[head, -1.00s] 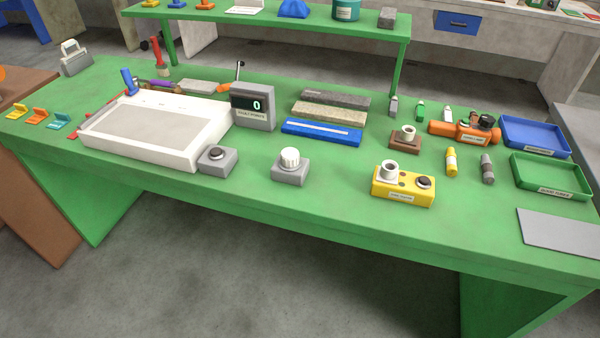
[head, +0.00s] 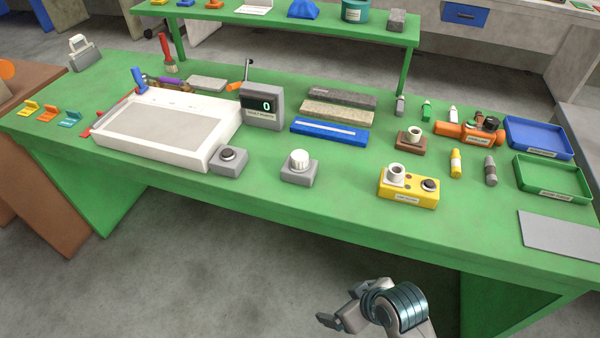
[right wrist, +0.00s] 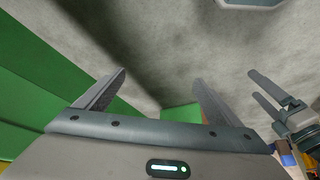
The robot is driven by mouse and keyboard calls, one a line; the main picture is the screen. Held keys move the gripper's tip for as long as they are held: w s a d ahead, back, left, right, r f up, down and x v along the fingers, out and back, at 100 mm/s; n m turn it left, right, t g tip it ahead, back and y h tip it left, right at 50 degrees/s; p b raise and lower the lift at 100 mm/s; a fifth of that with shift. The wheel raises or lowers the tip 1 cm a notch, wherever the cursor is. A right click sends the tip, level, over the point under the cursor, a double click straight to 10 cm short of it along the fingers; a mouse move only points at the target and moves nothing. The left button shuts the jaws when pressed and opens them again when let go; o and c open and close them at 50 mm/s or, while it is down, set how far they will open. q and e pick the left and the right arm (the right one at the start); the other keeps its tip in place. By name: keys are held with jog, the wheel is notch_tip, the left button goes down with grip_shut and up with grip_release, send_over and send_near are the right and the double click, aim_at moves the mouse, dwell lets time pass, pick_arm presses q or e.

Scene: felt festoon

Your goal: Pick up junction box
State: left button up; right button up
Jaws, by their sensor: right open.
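A yellow box (head: 408,186) with a white round socket and a black knob stands upright near the front edge of the green table in the head view. It looks most like the junction box, but I cannot read its label. My right gripper (head: 338,306) is in front of the table's front edge, below and left of the yellow box and apart from it. In the right wrist view my right gripper (right wrist: 158,92) has its two fingers wide apart with nothing between them. My left gripper (right wrist: 262,94) shows at the right of that view, fingers apart and empty.
A grey box with a white knob (head: 299,170) stands left of the yellow box. A green tray (head: 578,194) and grey plate (head: 562,234) are at right.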

aim_at(298, 155)
pick_arm(q)
jog(key=s+f, duration=0.3)
jog(key=f, duration=1.5)
pick_arm(e)
jog(key=w+a+r+n+g+y, duration=0.1)
jog(key=w+a+r+n+y, duration=0.1)
jog(key=w+a+r+n, duration=1.25)
pick_arm(q)
jog(key=s+a+f, duration=0.1)
jog(key=s+f, duration=1.1)
jog(key=f, duration=0.1)
jog(key=shift+f+m, duration=0.3)
jog(key=shift+f, duration=0.1)
pick_arm(e)
jog(key=w+d+r+n+h, duration=0.1)
jog(key=w+r+n+h, duration=0.2)
jog(key=r, duration=0.6)
jog(key=w+d+r+n+h, duration=0.1)
jog(key=w+r+n+h, duration=0.2)
jog(key=w+r+n, duration=0.4)
notch_tip(298, 155, up, 3)
jog(key=shift+f+n+t+h, duration=0.15)
jog(key=shift+n+t+h, duration=0.15)
jog(key=shift+n+t, duration=0.1)
pick_arm(q)
jog(key=shift+g, duration=0.3)
